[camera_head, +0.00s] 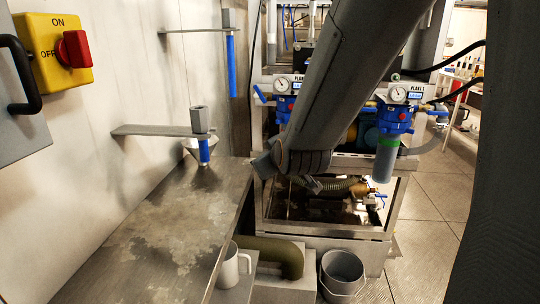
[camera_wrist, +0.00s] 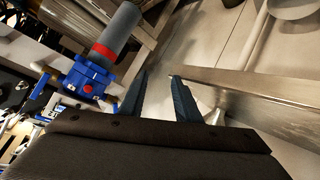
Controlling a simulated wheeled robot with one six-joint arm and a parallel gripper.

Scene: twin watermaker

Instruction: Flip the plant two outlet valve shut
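The left plant unit, with a gauge (camera_head: 282,84) and a label partly hidden by my arm, stands behind the sink bench in the head view. A blue lever (camera_head: 260,93) sticks out at its left, angled up-left. The right unit is labelled PLANT 1 and has a blue filter head (camera_head: 393,116) and a blue lever (camera_head: 437,112) at its right. My gripper (camera_wrist: 158,76) is open and empty in the wrist view. A blue filter head (camera_wrist: 90,78) with a red band and grey bowl lies left of the fingers, apart from them; I cannot tell which unit it is.
A steel bench (camera_head: 150,240) runs along the left wall, under a shelf (camera_head: 160,130) with a blue-handled tool. A yellow switch box (camera_head: 50,45) is on the wall. A mug (camera_head: 231,267) and a bucket (camera_head: 342,272) stand low in front. Floor is clear at right.

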